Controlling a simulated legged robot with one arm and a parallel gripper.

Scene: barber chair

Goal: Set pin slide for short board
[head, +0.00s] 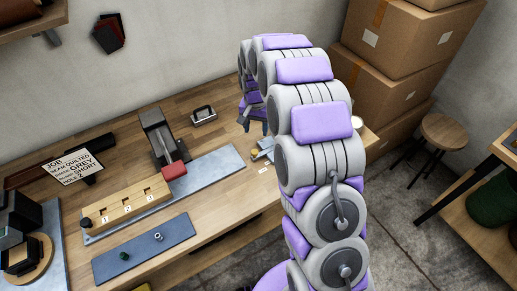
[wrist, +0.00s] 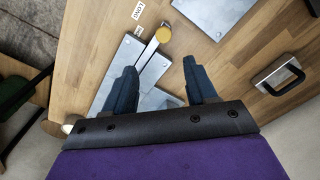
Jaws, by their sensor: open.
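The pin slide shows in the wrist view as a round brass knob (wrist: 163,34) at the end of a narrow metal bar (wrist: 148,53) over a grey plate (wrist: 133,52). Two small white labels lie beside it, one near the top (wrist: 138,10) and one by the bar (wrist: 124,47); their lettering is hard to read. In the head view the knob (head: 255,154) is small, at the bench's right part. My gripper (wrist: 161,72) is open and empty. Its dark blue fingers point toward the slide, with the knob ahead of the tips, apart from them.
A job card (head: 74,165) reads grey, short, hole 2. A wooden block (head: 128,206) numbered 1 to 3 stands left, behind a blue-grey board (head: 146,249) with small pegs. A red-ended clamp tool (head: 162,142) and a metal-framed block (head: 204,116) stand behind.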

